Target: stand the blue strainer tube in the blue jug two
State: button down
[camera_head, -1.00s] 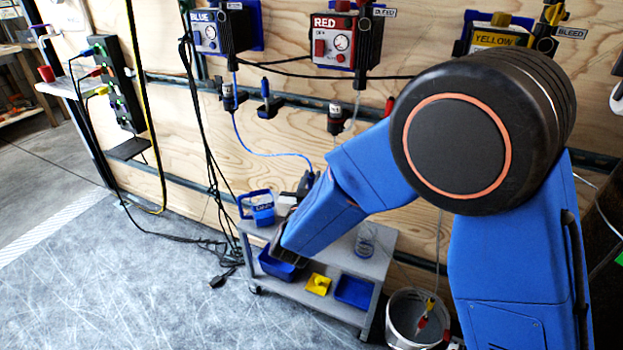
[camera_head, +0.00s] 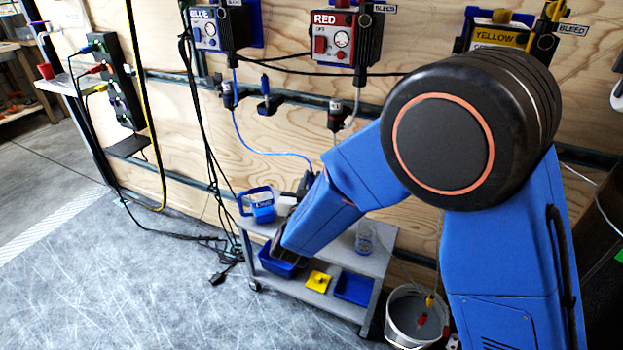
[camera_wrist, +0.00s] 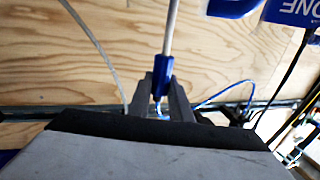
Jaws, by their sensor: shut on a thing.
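My gripper (camera_wrist: 160,95) is shut on the blue end of the strainer tube (camera_wrist: 164,70) in the wrist view. The pale shaft of the tube runs from there out of the top of the picture. A blue jug (camera_head: 262,212) with a handle and a white label stands on the cart's top in the head view, left of my gripper (camera_head: 306,186). A blue thing lettered ONE, upside down, shows at the wrist view's upper right corner (camera_wrist: 291,12); it looks like a jug. I cannot pick out a jug marked two. My forearm hides part of the cart top and the tube in the head view.
The grey cart (camera_head: 388,262) carries a clear container (camera_head: 365,238) on top and blue trays (camera_head: 354,288) and a yellow piece (camera_head: 318,281) below. A bucket (camera_head: 412,312) stands right of it. A blue hose (camera_head: 262,152) hangs along the plywood wall behind.

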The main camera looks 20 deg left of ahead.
jog(key=shift+f, duration=0.15)
jog(key=c, duration=1.5)
grip_release()
jog(key=shift+c, duration=0.2)
jog(key=s+d, duration=0.3)
jog(key=s, duration=1.4)
jog(key=shift+d, duration=0.1)
